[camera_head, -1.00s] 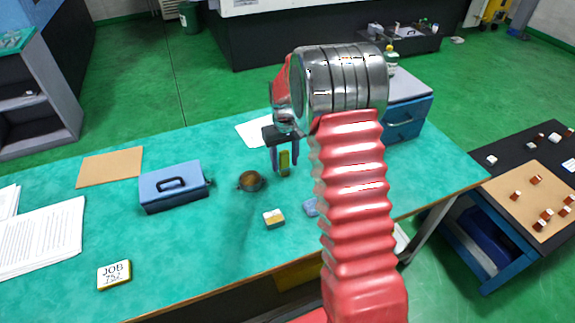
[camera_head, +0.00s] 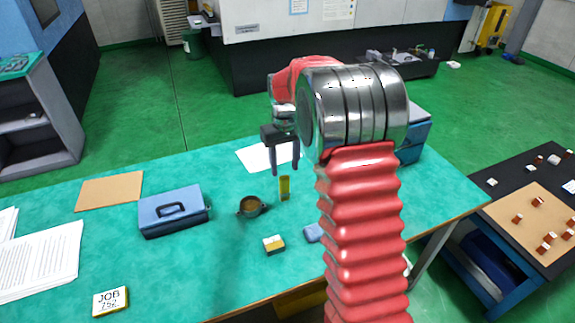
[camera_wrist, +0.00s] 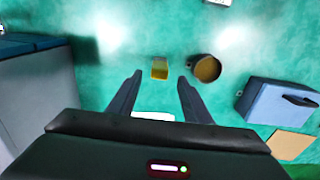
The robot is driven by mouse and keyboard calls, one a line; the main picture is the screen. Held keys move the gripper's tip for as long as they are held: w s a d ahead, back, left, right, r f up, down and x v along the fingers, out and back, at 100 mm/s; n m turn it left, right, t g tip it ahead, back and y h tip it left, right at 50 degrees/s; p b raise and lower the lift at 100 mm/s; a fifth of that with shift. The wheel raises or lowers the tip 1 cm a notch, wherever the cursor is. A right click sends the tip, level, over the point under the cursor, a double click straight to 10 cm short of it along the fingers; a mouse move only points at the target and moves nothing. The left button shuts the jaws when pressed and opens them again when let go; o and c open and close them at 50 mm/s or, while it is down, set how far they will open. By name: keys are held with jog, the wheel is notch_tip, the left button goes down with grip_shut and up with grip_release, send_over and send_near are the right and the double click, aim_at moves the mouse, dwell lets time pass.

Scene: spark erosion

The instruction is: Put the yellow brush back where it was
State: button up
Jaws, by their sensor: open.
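The yellow brush (camera_head: 284,189) stands on the green bench top, apparently upright, just right of a small round dark cup (camera_head: 250,206). The brush also shows in the wrist view (camera_wrist: 160,69), seen from above, left of the cup (camera_wrist: 206,68). My gripper (camera_head: 284,171) is open and empty above the brush, its fingers pointing down. In the wrist view the brush shows between and beyond the two open fingertips (camera_wrist: 160,77), with a gap on each side. The lower parts of the brush are hard to make out.
A blue toolbox (camera_head: 173,213) stands left of the cup. A small yellow-and-white block (camera_head: 273,244) and a blue block (camera_head: 313,232) lie nearer the front. White paper (camera_head: 267,155) lies behind the brush. A blue drawer unit (camera_head: 414,140) stands at the right, partly hidden by my arm.

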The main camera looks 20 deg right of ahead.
jog(key=shift+s+a+r, duration=0.1)
jog(key=shift+r, duration=0.05)
jog(key=s+a+r+t, duration=0.1)
jog(key=s+a+r, duration=0.2)
jog(key=s+r, duration=0.4)
jog(key=s+a+r+t, duration=0.2)
jog(key=s+a+r, duration=0.2)
jog(key=s+r, duration=0.3)
jog(key=s+a+t, duration=0.2)
jog(key=s+a, duration=0.2)
jog(key=s, duration=1.3)
jog(key=shift+s+a+t, duration=0.2)
jog(key=shift+s+t, duration=0.1)
